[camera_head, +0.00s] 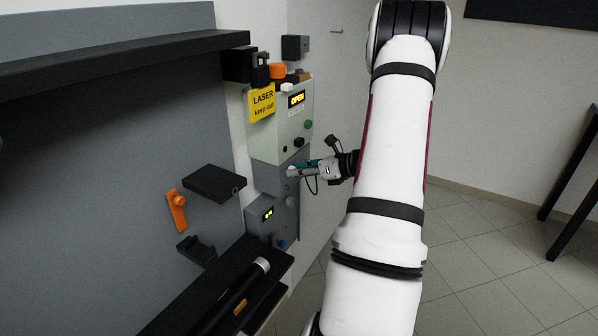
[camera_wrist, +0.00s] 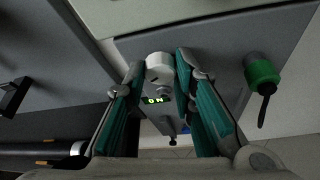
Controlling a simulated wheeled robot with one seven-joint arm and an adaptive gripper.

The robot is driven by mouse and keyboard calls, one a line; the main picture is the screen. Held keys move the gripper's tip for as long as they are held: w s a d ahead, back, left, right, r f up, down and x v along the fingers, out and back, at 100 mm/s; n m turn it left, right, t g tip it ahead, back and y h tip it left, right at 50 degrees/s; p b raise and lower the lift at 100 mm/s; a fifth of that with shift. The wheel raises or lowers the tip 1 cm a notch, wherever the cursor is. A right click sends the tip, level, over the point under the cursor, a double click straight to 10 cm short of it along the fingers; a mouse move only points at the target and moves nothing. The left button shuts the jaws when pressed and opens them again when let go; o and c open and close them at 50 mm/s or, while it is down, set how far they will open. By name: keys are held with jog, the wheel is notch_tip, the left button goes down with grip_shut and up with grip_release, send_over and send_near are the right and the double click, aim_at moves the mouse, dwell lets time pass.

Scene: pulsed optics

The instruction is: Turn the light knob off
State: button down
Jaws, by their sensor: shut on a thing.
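A pale grey round knob (camera_wrist: 159,68) sits on a grey wall box (camera_head: 275,178). My gripper (camera_head: 293,170) reaches it from the right in the head view. In the wrist view, my gripper's teal fingers (camera_wrist: 161,72) stand on either side of the knob and are shut on it. A small display (camera_wrist: 155,99) with green lit characters, looking like "ON", shows just beyond the knob. In the head view a green-lit display (camera_head: 268,213) is on the lower box. The knob's exact pointer angle is hard to tell.
A green knob (camera_wrist: 262,72) is right of my fingers in the wrist view. Above is a pale box with an "OPEN" display (camera_head: 297,99) and a yellow laser sign (camera_head: 262,104). A black shelf (camera_head: 215,183) and an orange piece (camera_head: 177,212) are at left.

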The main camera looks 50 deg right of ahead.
jog(key=shift+f+b, duration=0.1)
jog(key=shift+b, duration=0.45)
jog(key=n+h+b, duration=0.2)
jog(key=b, duration=0.5)
jog(key=n+h+b, duration=0.1)
jog(key=n+b, duration=0.2)
jog(key=b, duration=0.4)
jog(key=n+t+h+b, duration=0.1)
jog(key=n+h+b, duration=0.1)
jog(key=b, duration=0.5)
jog(key=shift+a+f+n+h, duration=0.1)
jog(key=shift+a+n+h, duration=0.2)
jog(key=shift+a+n, duration=0.15)
jog(key=shift+d+b, duration=0.1)
jog(key=shift+b, duration=0.35)
jog(key=c, duration=1.3)
grip_release()
jog(key=shift+c, duration=0.2)
jog(key=shift+s, duration=0.15)
